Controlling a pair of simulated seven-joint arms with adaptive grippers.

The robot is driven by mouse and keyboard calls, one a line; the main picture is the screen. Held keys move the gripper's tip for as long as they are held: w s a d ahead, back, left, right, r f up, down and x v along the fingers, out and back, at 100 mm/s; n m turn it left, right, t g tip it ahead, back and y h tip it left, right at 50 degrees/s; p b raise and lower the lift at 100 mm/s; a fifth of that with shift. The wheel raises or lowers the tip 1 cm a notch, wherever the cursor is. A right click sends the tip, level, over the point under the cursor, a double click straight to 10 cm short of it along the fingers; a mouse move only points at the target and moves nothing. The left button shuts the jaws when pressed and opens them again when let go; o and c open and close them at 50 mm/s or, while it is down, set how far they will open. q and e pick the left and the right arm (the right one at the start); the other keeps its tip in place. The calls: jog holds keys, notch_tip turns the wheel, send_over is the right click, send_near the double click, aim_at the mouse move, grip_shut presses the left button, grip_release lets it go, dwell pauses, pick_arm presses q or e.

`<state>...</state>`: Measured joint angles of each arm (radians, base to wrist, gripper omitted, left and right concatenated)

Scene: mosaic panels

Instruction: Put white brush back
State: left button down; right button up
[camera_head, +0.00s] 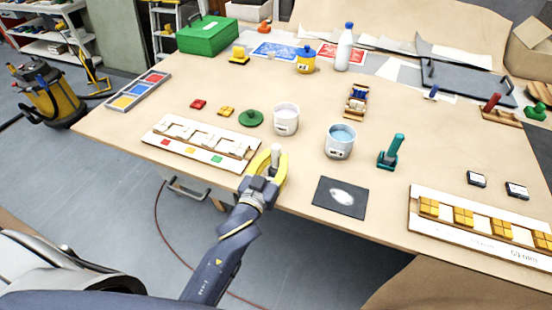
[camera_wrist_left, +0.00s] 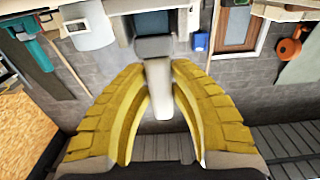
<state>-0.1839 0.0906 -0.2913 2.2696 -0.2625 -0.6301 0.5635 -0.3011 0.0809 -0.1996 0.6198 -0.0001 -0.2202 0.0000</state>
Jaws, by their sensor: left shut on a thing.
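My left gripper (camera_head: 272,162) has yellow fingers and is shut on the white brush (camera_head: 276,153). It holds the brush near the front edge of the table, by the right end of the white slotted rack. In the left wrist view, the brush's white shaft (camera_wrist_left: 158,92) stands between the two fingers, with a grey block-like end (camera_wrist_left: 153,47) beyond them. A dark square panel (camera_head: 325,193) with a white oval patch lies to the right of the gripper. My right gripper is not in view.
The white rack (camera_head: 160,148) lies left of the gripper. A white bucket (camera_head: 286,121), a bucket of bluish liquid (camera_head: 339,146) and a teal tool (camera_head: 391,152) stand behind and to the right. A board with yellow tiles (camera_head: 430,220) lies at right.

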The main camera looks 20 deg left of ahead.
pick_arm(q)
jog(key=shift+f, duration=0.1)
jog(key=c, duration=1.3)
grip_release()
jog(key=shift+s+a, duration=0.15)
jog(key=shift+s, duration=1.85)
jog(key=shift+s+a, duration=0.2)
jog(key=shift+s, duration=1.75)
jog(key=shift+s+a, duration=0.15)
jog(key=shift+s, duration=1.85)
